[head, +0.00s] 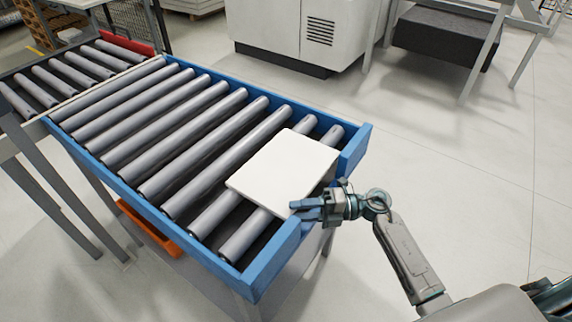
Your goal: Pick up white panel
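The white panel (284,171) lies flat on the grey rollers at the right end of the blue-framed conveyor (168,215). My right gripper (302,208) is at the panel's near right corner, with its fingers at the panel's edge. The view is too small to tell whether the fingers are apart or closed on the panel. My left gripper does not show in the head view.
The conveyor's raised blue end rail (352,150) stands beside the panel. A second roller section (75,68) joins on the left. A white cabinet (300,35) and a dark block (445,38) stand at the back. Open floor lies to the right.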

